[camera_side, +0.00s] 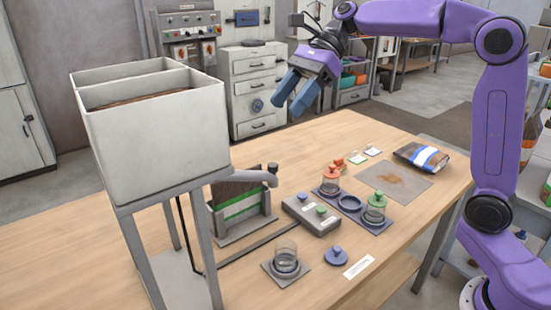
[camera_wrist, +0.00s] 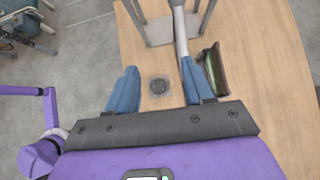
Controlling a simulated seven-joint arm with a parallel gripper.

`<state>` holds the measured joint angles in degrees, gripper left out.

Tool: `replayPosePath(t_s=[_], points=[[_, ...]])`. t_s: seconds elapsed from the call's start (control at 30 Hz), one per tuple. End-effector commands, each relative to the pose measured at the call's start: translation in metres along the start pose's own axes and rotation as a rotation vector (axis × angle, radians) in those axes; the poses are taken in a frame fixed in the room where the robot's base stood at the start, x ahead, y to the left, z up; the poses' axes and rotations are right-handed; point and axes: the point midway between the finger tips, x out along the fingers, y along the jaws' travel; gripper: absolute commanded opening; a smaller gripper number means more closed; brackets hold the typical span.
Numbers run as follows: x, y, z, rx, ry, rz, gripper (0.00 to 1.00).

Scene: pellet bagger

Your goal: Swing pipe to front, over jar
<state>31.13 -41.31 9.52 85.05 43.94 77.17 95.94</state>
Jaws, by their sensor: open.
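The grey pipe (camera_side: 248,177) sticks out to the right from under the white hopper (camera_side: 158,130) in the side view. Its bent end is by the top of an upright bag (camera_side: 240,205) in a grey holder, not above the jar. The clear open jar (camera_side: 286,257) stands on a dark square pad at the table's front; a round dark shape between my fingers in the wrist view (camera_wrist: 159,85) looks like it. My gripper (camera_side: 287,106) is open and empty, high above the table, beyond the pipe, fingers pointing down-left. Both blue fingers show in the wrist view (camera_wrist: 158,66).
A tray holds two lidded jars (camera_side: 331,180). A filled bag (camera_side: 421,156) lies at the right. The hopper's legs (camera_side: 205,240) stand left of the pipe.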

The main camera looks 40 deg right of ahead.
Motion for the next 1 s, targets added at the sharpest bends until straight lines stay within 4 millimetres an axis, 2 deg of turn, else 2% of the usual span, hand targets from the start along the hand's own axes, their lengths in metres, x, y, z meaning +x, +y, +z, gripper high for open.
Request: replayPosePath(t_s=[0.1,0.3,0.47,0.67,1.0], points=[[-0.017,-0.015,-0.016,0.056,0.172,-0.025,0.52],[-0.040,-0.029,-0.034,0.144,0.347,-0.082,0.52],[-0.041,-0.032,-0.040,0.166,0.381,-0.095,0.52],[-0.017,-0.033,-0.050,0.167,0.381,-0.092,0.52],[0.043,-0.037,-0.074,0.165,0.380,-0.092,0.52]])
